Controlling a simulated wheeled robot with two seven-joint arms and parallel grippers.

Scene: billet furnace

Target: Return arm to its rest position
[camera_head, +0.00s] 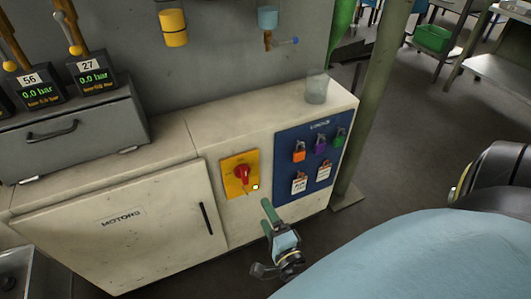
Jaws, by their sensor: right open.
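My right gripper (267,213) shows at the lower middle of the head view, in front of the white cabinet (185,150). It is open, and I see nothing between its greenish fingers. It appears just below the red rotary switch (242,175) on its yellow plate (230,187). I cannot tell how far it stands from the cabinet front. My left gripper is not in view.
A blue lockout board (285,150) with several padlocks and tags is on the cabinet front. A clear cup (316,87) stands on the cabinet top. A green post (380,100) rises right of the cabinet. Open floor (430,130) lies beyond it.

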